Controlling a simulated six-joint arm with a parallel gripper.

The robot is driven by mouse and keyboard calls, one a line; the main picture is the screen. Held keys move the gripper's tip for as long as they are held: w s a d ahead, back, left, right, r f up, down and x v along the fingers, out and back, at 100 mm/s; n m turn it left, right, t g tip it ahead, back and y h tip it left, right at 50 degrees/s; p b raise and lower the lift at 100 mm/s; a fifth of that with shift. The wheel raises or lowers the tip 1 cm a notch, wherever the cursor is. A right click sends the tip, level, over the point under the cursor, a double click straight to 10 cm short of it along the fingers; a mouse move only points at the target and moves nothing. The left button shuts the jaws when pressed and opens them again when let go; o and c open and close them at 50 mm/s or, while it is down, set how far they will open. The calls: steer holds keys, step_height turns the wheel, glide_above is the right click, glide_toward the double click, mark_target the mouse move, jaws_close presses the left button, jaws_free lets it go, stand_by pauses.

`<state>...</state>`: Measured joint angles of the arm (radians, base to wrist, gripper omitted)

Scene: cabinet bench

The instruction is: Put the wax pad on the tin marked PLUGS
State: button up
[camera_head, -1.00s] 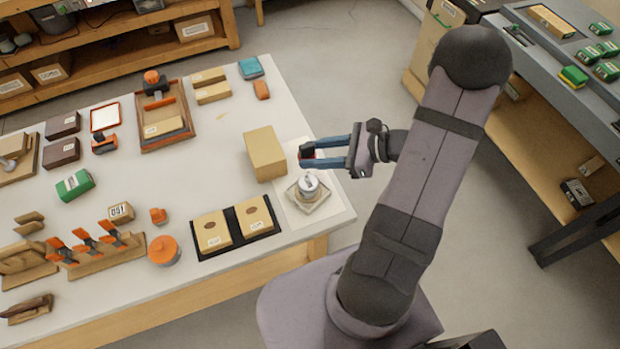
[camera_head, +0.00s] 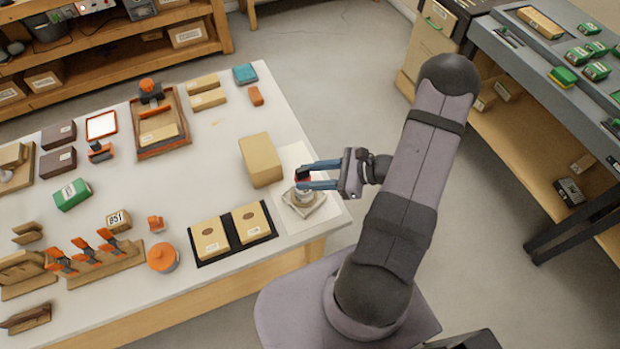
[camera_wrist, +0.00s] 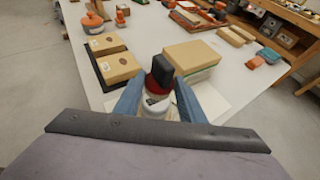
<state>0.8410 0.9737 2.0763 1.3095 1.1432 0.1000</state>
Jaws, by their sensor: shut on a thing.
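My gripper (camera_head: 304,176) is shut on a small pad with a black block top and a red lower part, which I take for the wax pad (camera_wrist: 158,80); it also shows as a red patch between the blue fingers in the head view. A small pale round tin (camera_head: 303,196) stands under the gripper on a square grey base; its marking is not legible. In the wrist view the tin (camera_wrist: 155,106) is partly hidden by the pad and fingers. The pad is right above the tin; I cannot tell whether they touch.
A tall tan box (camera_head: 260,160) stands close behind the gripper. A black tray (camera_head: 204,258) with two tan boxes lies left of the tin. An orange-lidded jar (camera_head: 162,257) and wooden clamps (camera_head: 105,260) are further left. The table's right edge is close.

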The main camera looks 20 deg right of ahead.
steer(key=shift+f, duration=1.1)
steer(key=shift+f, duration=0.15)
steer(key=o, duration=1)
steer(key=shift+o, duration=0.2)
steer(key=shift+d+r, duration=0.1)
steer(key=shift+r, duration=0.1)
